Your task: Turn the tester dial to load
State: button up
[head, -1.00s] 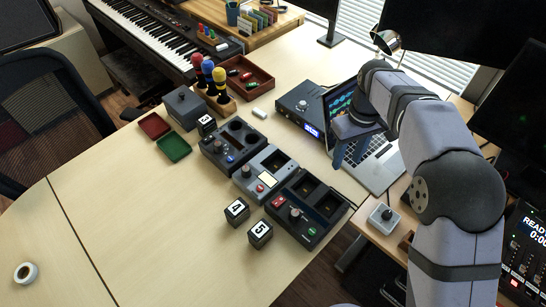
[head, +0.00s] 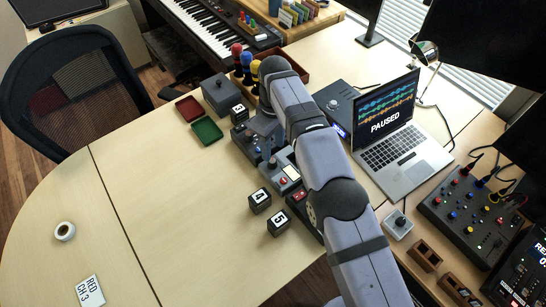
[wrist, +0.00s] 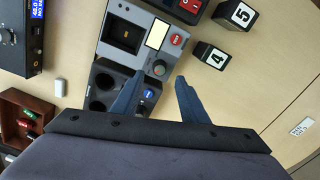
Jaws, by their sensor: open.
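The tester is the grey middle unit (wrist: 138,13) of a row of three. In the wrist view it has a dark slot, a pale screen (wrist: 157,34), a red button (wrist: 177,40) and a round grey dial (wrist: 159,67). My gripper (wrist: 161,76) is open and empty, its two blue fingers above the tester, with the dial between the fingertips in that picture. Contact with the dial cannot be told. The dial's setting is too small to read. In the head view my gripper (head: 267,158) and arm cover much of the tester (head: 287,178).
A dark unit (wrist: 105,75) with round wells lies beside the tester; another dark unit is on its other side. Cubes marked 4 (head: 260,200) and 5 (head: 278,222) stand nearby. A laptop (head: 405,175) reads PAUSED. The table's front left is largely clear.

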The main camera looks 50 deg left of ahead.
aim_at(273, 161)
jog(key=shift+f+p, duration=0.7)
jog(key=shift+f, duration=2.75)
grip_shut()
